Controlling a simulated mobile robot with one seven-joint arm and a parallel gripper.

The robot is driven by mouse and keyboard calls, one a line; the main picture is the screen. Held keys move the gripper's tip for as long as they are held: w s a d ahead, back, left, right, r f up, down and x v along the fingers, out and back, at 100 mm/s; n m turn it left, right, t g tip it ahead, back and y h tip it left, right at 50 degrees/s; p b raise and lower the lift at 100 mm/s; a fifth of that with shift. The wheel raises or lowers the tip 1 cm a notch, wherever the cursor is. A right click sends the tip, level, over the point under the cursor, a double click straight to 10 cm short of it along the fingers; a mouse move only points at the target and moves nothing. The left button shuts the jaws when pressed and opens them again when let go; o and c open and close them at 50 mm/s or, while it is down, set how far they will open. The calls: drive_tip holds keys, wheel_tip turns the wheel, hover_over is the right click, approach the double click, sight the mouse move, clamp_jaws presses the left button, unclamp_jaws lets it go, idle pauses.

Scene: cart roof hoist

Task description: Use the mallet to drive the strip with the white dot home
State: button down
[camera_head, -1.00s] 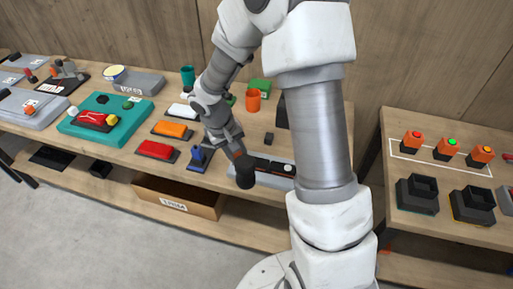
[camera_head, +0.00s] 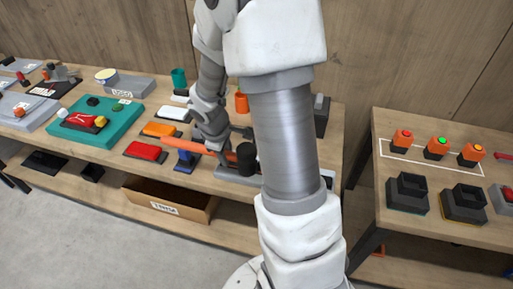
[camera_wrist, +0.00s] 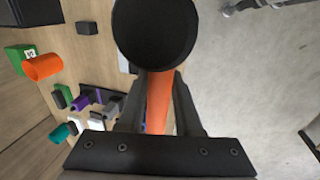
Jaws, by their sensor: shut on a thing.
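My gripper (camera_head: 222,148) is shut on the mallet's orange handle (camera_head: 185,146), above the front of the long bench. The handle lies roughly level, left to right, with the black mallet head (camera_head: 247,157) at its right end. In the wrist view the black head (camera_wrist: 155,30) is large beyond the fingertips (camera_wrist: 158,82), with the orange handle (camera_wrist: 159,100) between the fingers. A grey base (camera_head: 232,176) shows below the head. The strip with the white dot is hidden behind the mallet and my arm, so I cannot tell whether the head touches it.
A teal panel (camera_head: 85,130) is farther left. A second table (camera_head: 455,228) with lit buttons stands right.

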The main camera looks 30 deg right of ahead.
drive_tip(key=s+d+n+y+b, duration=0.1)
drive_tip(key=s+d+n+b, duration=0.1)
drive_tip(key=d+n, duration=0.55)
drive_tip(key=shift+m+t, duration=0.4)
drive_tip(key=shift+m, duration=0.35)
drive_tip(key=f+b, duration=0.1)
drive_tip(key=f, duration=0.1)
drive_tip(key=d+f+b, duration=0.1)
drive_tip(key=b, duration=0.1)
drive_tip(key=f+b, duration=0.2)
drive_tip(key=shift+d+f, duration=0.25)
drive_tip(key=shift+f, duration=0.05)
drive_tip(key=shift+s+f, duration=0.1)
drive_tip(key=shift+f, duration=0.1)
drive_tip(key=shift+f+b, duration=0.75)
drive_tip(key=shift+b, duration=0.05)
wheel_tip(320, 180, up, 7)
drive_tip(key=p, duration=0.7)
